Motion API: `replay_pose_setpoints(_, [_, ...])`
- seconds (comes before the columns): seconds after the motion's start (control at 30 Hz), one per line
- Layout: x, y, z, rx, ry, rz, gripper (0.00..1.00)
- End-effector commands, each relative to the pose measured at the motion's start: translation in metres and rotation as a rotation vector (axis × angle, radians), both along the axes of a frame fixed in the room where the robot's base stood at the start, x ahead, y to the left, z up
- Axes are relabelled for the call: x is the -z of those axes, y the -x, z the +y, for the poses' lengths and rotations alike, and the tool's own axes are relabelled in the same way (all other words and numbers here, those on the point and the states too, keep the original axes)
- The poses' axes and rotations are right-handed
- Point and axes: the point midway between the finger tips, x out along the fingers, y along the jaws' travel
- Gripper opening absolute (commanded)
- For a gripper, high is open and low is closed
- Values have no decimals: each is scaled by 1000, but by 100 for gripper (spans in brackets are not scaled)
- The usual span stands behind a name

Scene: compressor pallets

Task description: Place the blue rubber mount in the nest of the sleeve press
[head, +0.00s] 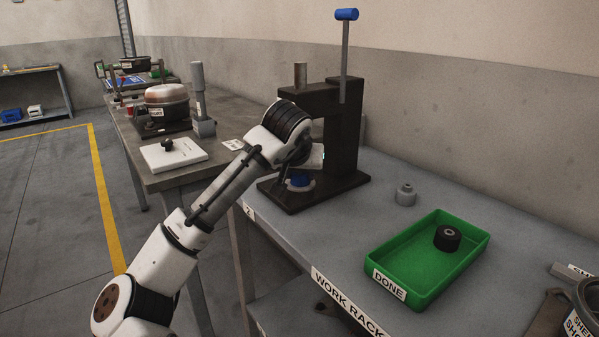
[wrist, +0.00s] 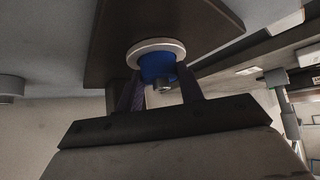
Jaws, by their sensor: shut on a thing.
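The sleeve press (head: 345,140) is a black frame with a blue-tipped lever on the work rack bench. Its nest is a pale ring (head: 311,186) on the base, also seen in the wrist view (wrist: 143,46). The blue rubber mount (head: 300,180) is at the nest, under the press head. In the wrist view the mount (wrist: 155,67) has a metal stud and meets the ring's opening. My gripper (wrist: 162,88) is shut on the mount, one dark finger on each side. I cannot tell how deep the mount sits; my wrist partly covers the press in the head view.
A green DONE tray (head: 420,275) holds a black mount (head: 447,238). A grey stepped cylinder (head: 405,195) stands between press and tray. On the left bench are a compressor (head: 166,100), a white plate (head: 175,154) and a grey post tool (head: 200,100). Bench between press and tray is mostly free.

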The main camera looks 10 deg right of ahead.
Motion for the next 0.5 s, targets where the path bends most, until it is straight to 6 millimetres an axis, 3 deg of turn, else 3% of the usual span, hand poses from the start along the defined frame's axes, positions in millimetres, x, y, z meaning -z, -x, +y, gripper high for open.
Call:
replay_pose_setpoints(0.27, [4, 0, -1, 1, 1, 1, 11])
replay_pose_setpoints(0.3, [3, 0, -1, 1, 0, 0, 41])
replay_pose_setpoints(0.43, [3, 0, 0, 1, 1, 0, 58])
replay_pose_setpoints(0.5, [3, 0, 0, 1, 1, 0, 59])
